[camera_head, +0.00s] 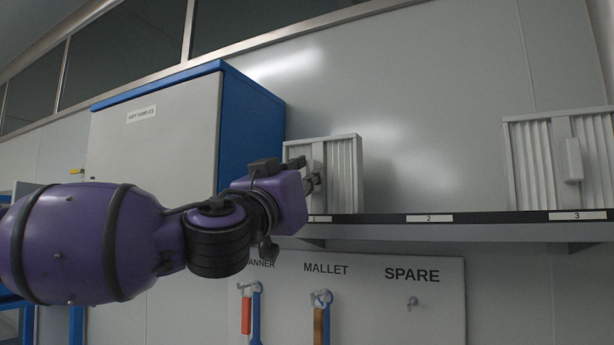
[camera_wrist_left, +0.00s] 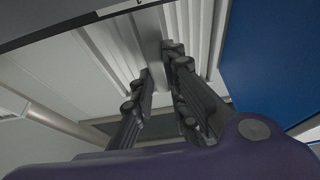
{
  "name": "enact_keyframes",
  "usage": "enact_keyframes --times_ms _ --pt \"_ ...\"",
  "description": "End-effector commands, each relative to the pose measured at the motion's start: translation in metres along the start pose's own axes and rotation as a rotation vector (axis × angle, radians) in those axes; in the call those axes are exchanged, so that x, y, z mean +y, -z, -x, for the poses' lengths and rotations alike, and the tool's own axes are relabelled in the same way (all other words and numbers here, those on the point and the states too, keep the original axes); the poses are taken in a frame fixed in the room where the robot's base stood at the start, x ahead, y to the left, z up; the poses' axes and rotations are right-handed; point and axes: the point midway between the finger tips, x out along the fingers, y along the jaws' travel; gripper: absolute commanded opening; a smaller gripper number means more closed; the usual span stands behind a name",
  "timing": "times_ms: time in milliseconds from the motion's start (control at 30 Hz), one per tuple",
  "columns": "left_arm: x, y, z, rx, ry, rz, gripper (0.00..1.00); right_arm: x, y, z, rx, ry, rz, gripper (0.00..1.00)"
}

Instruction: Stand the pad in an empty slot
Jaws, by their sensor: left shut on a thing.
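A pale grey ribbed pad (camera_head: 346,172) stands upright on the shelf (camera_head: 470,217) above label 1. A second ribbed pad (camera_head: 532,165) with a raised handle stands above label 3. The space above label 2 is empty. My left gripper (camera_head: 309,178) reaches in from the left and is shut on the first pad's handle; the gripper hides part of that pad's front. In the left wrist view, the pad's ribs (camera_wrist_left: 110,55) and handle (camera_wrist_left: 150,40) show at the fingertips (camera_wrist_left: 160,65). My right gripper is not in view.
A grey and blue cabinet (camera_head: 155,150) stands close to the left of the first pad. Below the shelf, a tool board (camera_head: 390,310) carries hanging tools on hooks, with a bare hook under SPARE. The wall above label 2 is clear.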

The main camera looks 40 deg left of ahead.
Motion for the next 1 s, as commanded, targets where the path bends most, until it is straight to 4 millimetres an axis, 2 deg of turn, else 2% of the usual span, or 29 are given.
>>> enact_keyframes --times_ms 100,133,300,667,767,1000 --pt "0.0 -0.001 0.001 0.002 0.0 0.0 0.0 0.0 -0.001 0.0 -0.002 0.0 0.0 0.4" --pt "0.0 -0.002 0.001 0.002 0.0 0.0 0.15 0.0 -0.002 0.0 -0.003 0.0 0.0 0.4" --pt "0.0 -0.001 0.001 0.002 0.0 0.0 0.35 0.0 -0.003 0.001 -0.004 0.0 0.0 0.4" --pt "0.0 0.002 -0.001 0.001 0.001 0.0 0.35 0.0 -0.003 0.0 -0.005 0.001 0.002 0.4" --pt "-0.001 0.014 -0.006 0.003 0.002 0.0 0.35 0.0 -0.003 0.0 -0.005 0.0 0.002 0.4" --pt "-0.001 0.057 -0.024 0.003 0.002 0.004 0.35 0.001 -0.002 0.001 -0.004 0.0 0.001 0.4"
